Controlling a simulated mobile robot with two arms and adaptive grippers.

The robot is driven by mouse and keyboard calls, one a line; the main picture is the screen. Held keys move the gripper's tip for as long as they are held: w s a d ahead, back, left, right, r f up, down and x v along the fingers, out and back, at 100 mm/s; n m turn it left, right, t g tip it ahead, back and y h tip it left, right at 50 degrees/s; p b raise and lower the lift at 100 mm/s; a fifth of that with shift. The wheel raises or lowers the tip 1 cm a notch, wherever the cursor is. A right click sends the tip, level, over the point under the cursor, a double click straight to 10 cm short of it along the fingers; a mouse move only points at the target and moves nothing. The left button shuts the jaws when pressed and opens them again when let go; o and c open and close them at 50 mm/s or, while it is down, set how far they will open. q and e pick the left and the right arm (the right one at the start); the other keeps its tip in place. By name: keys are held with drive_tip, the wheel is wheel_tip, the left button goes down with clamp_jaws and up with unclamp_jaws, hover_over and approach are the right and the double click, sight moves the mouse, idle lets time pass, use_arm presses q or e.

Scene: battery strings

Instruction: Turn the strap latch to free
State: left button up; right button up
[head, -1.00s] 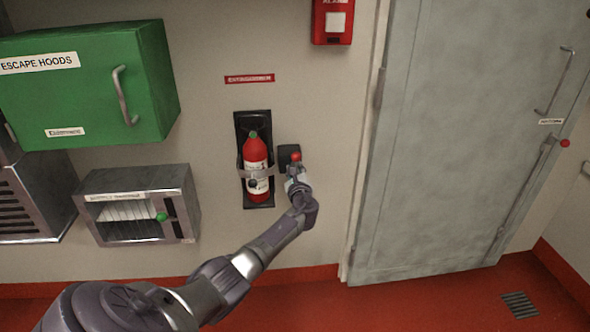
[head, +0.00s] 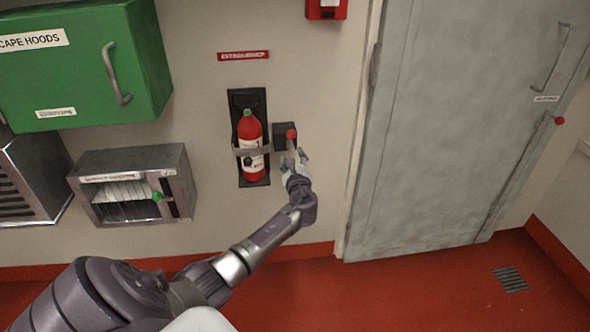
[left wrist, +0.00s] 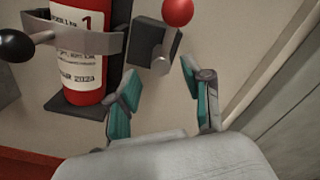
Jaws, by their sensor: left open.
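The strap latch is a dark block (head: 279,137) with a red ball knob (head: 291,134) on the wall, just right of the extinguisher. In the left wrist view its dark plate (left wrist: 146,45), metal pivot and red knob (left wrist: 178,11) show at the top. The red fire extinguisher (head: 251,135) stands upright in a black wall bracket. A grey strap (head: 252,151) goes around its front. My left gripper (head: 294,160) is open and empty just below the knob, apart from it. Its spread fingers also show in the left wrist view (left wrist: 161,76). My right gripper is not in view.
A green escape hoods cabinet (head: 85,65) and a metal box with a green knob (head: 135,158) are on the wall to the left. A grey door (head: 455,120) is at the right. The wall between latch and door frame is clear.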

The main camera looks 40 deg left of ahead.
use_arm(q)
drive_tip(key=v, duration=0.5)
drive_tip(key=shift+s+d, duration=0.3)
drive_tip(key=shift+f, duration=0.1)
